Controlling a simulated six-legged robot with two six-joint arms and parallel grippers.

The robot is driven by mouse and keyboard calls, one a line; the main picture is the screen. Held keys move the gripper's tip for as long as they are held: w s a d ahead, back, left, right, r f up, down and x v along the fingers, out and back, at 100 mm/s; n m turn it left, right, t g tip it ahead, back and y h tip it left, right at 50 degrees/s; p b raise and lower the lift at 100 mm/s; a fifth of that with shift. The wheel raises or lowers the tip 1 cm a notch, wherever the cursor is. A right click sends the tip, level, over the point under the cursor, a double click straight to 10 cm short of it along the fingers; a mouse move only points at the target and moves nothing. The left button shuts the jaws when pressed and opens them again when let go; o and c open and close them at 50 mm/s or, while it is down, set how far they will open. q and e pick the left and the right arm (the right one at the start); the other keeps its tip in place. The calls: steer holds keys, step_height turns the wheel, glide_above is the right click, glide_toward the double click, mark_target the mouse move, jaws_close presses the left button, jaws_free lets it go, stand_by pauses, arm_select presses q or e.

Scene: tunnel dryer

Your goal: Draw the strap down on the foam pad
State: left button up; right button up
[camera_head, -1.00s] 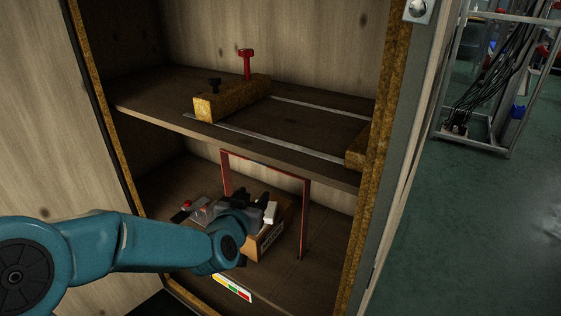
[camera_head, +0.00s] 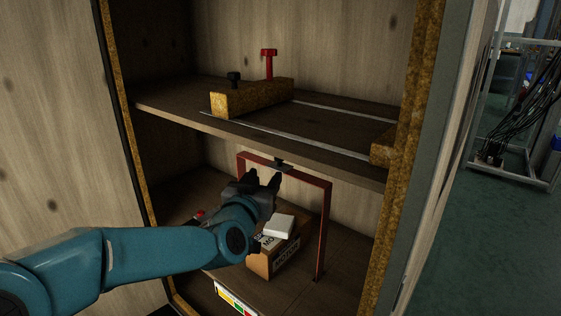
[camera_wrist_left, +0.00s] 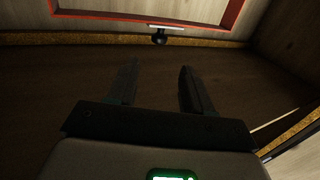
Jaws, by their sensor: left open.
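A white block that looks like the foam pad (camera_head: 278,226) lies on top of a cardboard box (camera_head: 287,259) on the lower shelf. A red frame (camera_head: 322,225) stands over the box. A small dark piece with a knob (camera_head: 284,165) hangs under its crossbar; I cannot tell whether it belongs to the strap, and no strap shows clearly. The knob (camera_wrist_left: 159,39) also shows in the left wrist view. My left gripper (camera_head: 263,181) is open and empty, below and left of the knob, apart from it. Its two fingers (camera_wrist_left: 158,76) point towards the knob. My right gripper is not in view.
The upper shelf (camera_head: 310,127) is close above the frame and carries a yellowish block (camera_head: 250,98) with a red and a black knob, and metal rails. The cabinet's right wall (camera_head: 405,170) bounds the space. A small red item (camera_head: 199,214) lies left of my gripper.

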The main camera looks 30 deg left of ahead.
arm_select(q)
steer(key=b+x, duration=0.1)
steer(key=x, duration=1.1)
steer(key=shift+w+f, duration=0.15)
steer(key=shift+w, duration=0.05)
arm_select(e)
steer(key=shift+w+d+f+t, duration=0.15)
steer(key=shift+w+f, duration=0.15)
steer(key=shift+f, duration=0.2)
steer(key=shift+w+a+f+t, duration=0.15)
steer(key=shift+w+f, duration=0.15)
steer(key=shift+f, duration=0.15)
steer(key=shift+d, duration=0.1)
arm_select(q)
jaws_close()
